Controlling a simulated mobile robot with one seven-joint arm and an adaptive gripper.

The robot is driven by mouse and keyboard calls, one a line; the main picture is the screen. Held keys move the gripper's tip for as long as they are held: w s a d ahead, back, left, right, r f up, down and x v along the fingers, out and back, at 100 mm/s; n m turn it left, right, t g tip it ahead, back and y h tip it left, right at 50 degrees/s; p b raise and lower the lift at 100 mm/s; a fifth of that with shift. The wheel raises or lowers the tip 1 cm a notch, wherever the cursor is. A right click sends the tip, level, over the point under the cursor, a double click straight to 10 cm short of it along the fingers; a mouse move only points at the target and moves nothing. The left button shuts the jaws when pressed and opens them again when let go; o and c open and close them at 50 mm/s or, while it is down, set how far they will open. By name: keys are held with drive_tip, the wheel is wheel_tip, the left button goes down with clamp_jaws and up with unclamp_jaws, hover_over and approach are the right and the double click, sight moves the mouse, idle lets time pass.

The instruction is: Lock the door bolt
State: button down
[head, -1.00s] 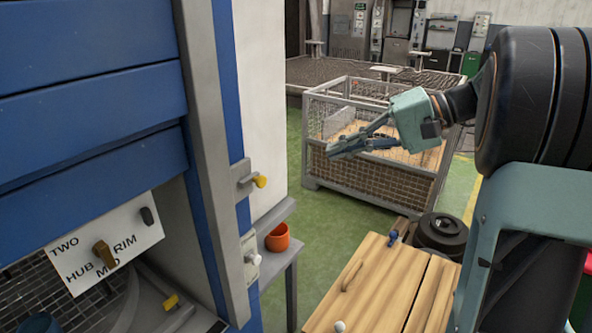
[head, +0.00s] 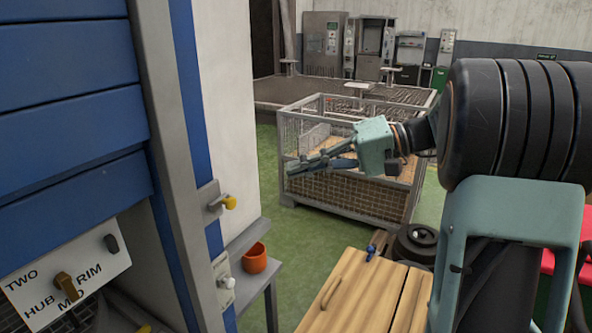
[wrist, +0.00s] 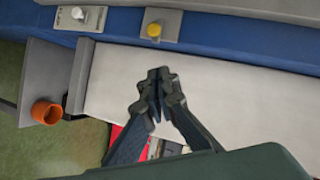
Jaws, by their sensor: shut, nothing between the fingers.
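I cannot tell for sure which one is the door bolt. In the wrist view the yellow knob (wrist: 154,30) and the white knob (wrist: 78,13) show at the top, beyond the fingertips. My gripper (head: 292,170) is shut and empty, in the air right of the post and apart from both knobs. Its closed fingers (wrist: 158,82) show against the white wall in the wrist view.
An orange cup (head: 255,258) stands on a grey shelf below the white wall (head: 228,110). A wire-mesh crate (head: 350,200) is behind my gripper. A wooden-topped table (head: 345,300) is at the front. A dial sign (head: 65,285) is at lower left.

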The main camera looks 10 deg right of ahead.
sight(232, 202)
drive_tip(key=shift+s+a+f+p, duration=0.2)
drive_tip(key=shift+a+f, duration=0.45)
drive_tip(key=shift+a, duration=0.9)
drive_tip(key=shift+s+a+f+p, duration=0.15)
drive_tip(key=shift+a+f, duration=0.55)
drive_tip(key=shift+a, duration=0.9)
drive_tip(key=shift+s+a+f+p, duration=0.1)
drive_tip(key=shift+a+f+p, duration=0.15)
drive_tip(key=shift+a+f, duration=0.85)
drive_tip(key=shift+a+r, duration=0.45)
drive_tip(key=shift+a, duration=0.05)
drive_tip(key=shift+s+a+b, duration=0.1)
drive_tip(key=shift+s+b, duration=0.05)
drive_tip(key=shift+b, duration=0.15)
drive_tip(key=shift+s+a+f+b, duration=0.1)
drive_tip(key=shift+s+a+b, duration=0.45)
drive_tip(key=shift+s+b, duration=0.2)
drive_tip(key=shift+s+a, duration=0.3)
drive_tip(key=shift+s, duration=0.05)
drive_tip(key=shift+w+d+r, duration=0.1)
drive_tip(key=shift+r, duration=0.15)
